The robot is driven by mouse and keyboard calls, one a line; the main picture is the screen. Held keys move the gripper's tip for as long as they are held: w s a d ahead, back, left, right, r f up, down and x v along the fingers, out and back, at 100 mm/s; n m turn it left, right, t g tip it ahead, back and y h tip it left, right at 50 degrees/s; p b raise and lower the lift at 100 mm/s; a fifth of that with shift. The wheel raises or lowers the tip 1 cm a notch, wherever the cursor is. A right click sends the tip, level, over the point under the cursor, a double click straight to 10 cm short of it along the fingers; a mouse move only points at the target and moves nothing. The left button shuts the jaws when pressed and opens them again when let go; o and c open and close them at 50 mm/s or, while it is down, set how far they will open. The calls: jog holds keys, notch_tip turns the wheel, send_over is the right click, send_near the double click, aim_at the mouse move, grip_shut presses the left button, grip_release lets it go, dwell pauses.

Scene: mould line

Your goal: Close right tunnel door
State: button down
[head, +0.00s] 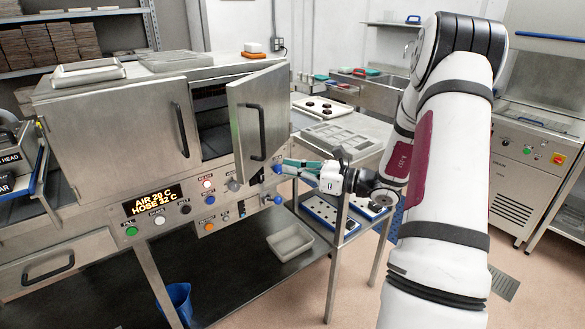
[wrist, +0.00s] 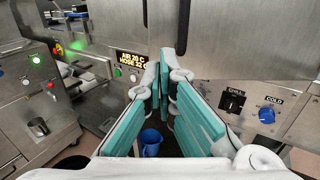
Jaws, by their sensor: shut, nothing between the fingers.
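The right tunnel door (head: 277,110) is a grey metal panel that stands ajar, its left edge swung out from the dark tunnel opening (head: 209,125). It has a dark vertical bar handle (head: 253,131). In the wrist view the door (wrist: 255,40) fills the upper right, with its handle (wrist: 181,25) above my fingers. My gripper (head: 288,166) has teal fingers and is shut and empty, just below and right of the door in the head view. The shut fingertips (wrist: 160,72) also show in the wrist view. I cannot tell whether they touch the door.
The left tunnel door (head: 120,132) is shut. Below is a panel with a lit display (head: 153,199), buttons and knobs; a blue knob (head: 278,158) is close to my fingers. A table with a grey mould tray (head: 342,139) stands to the right. A blue bucket (head: 178,302) is underneath.

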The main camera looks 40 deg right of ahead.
aim_at(246, 159)
jog(key=p+x, duration=0.1)
jog(key=x, duration=0.9)
jog(key=shift+w+a, duration=0.25)
jog(key=shift+w, duration=0.15)
